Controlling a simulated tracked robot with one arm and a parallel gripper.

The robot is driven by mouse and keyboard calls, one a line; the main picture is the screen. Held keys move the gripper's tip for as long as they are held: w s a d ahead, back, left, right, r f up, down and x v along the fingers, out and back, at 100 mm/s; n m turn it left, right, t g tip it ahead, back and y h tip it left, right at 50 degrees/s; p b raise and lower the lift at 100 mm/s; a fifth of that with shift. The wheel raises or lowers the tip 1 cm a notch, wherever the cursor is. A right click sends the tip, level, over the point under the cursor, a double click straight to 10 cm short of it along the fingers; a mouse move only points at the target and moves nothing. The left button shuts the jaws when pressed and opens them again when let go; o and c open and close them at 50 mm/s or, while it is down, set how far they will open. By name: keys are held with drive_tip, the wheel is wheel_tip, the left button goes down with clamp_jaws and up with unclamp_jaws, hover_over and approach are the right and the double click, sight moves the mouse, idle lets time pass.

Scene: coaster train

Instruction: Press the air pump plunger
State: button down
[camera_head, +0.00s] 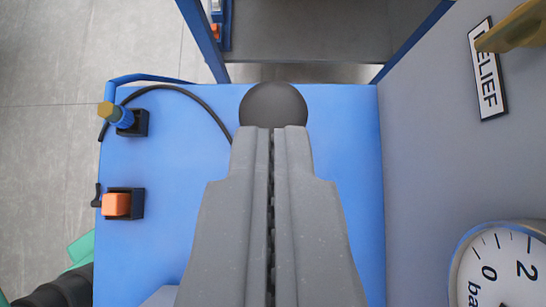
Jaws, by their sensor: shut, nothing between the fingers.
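The round dark knob (273,103), which looks like the pump plunger's top, shows over the blue surface just beyond my fingertips. My gripper (272,130) is shut and empty, its two grey fingers together and pointing at the knob. The fingertips overlap the knob's near edge in the picture. I cannot tell whether they touch it or are above it. The plunger's rod and the near part of the knob are hidden.
On the right, a grey panel carries a RELIEF label (487,72), a brass lever (515,30) and a pressure gauge (502,270). An orange switch (116,205) and a brass-tipped blue fitting (117,115) with a black hose (190,94) sit left. A grey shelf (310,35) lies beyond.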

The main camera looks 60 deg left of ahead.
hover_over(273, 101)
drive_tip(key=s+d, duration=0.1)
drive_tip(key=d, duration=0.1)
drive_tip(key=f, duration=0.4)
drive_tip(key=shift+s+a+f, duration=0.1)
drive_tip(key=shift+s+f, duration=0.1)
drive_tip(key=shift+f, duration=0.1)
wheel_tip(273, 101, down, 2)
drive_tip(key=shift+s+f, duration=0.1)
drive_tip(key=shift+f, duration=0.05)
drive_tip(key=shift+d+f, duration=0.2)
drive_tip(key=shift+f, duration=0.5)
drive_tip(key=shift+f, duration=0.1)
